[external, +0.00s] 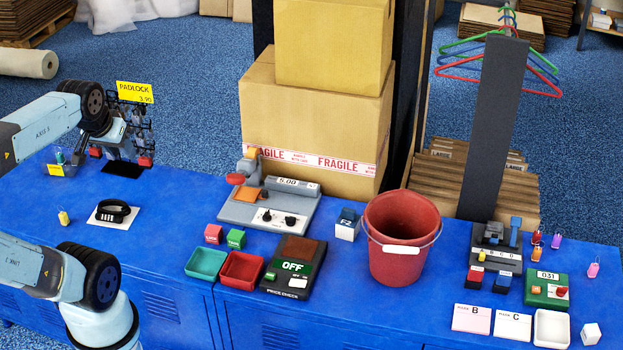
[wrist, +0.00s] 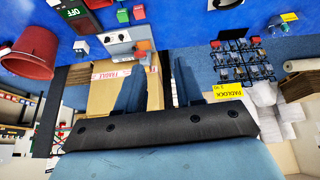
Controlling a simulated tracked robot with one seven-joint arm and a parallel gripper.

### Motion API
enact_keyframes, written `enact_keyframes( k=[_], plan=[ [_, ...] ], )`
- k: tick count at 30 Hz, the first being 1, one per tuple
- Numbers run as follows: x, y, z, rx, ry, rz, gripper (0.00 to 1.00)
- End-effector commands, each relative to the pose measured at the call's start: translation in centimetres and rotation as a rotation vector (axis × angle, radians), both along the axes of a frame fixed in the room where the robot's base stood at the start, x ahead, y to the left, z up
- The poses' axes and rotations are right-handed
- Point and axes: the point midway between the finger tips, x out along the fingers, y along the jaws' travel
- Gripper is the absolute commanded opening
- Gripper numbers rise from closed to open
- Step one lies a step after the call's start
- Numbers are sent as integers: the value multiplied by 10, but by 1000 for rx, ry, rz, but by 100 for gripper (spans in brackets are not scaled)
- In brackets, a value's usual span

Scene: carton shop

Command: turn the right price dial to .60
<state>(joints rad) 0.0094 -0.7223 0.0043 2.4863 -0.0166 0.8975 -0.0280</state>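The grey price machine (external: 268,208) stands on the blue counter with a display reading 5.00. Two black dials sit on its white front panel: the left dial (external: 265,214) and the right price dial (external: 291,219). Their settings are too small to read. The machine also shows upside down in the wrist view (wrist: 122,50), small and beyond my fingers. My gripper (wrist: 156,63) is open and empty, its two dark fingers well apart and away from the machine. In the external view I cannot clearly make out my fingers; my arm is at the left.
Large cartons (external: 315,115) stand behind the machine. A padlock rack (external: 137,125) is at the left. In front are green and red trays (external: 207,263) and an OFF-marked device (external: 292,267). A red bucket (external: 397,240) stands to the right.

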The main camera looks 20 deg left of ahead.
Motion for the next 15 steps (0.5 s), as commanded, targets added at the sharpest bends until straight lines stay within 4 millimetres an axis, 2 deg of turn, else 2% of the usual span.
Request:
enact_keyframes(
  k=[8, 15],
  plan=[
    [55, -25, -6, -184, 98, 142, 36],
    [108, -52, -20, -339, 204, 310, 36]
  ],
)
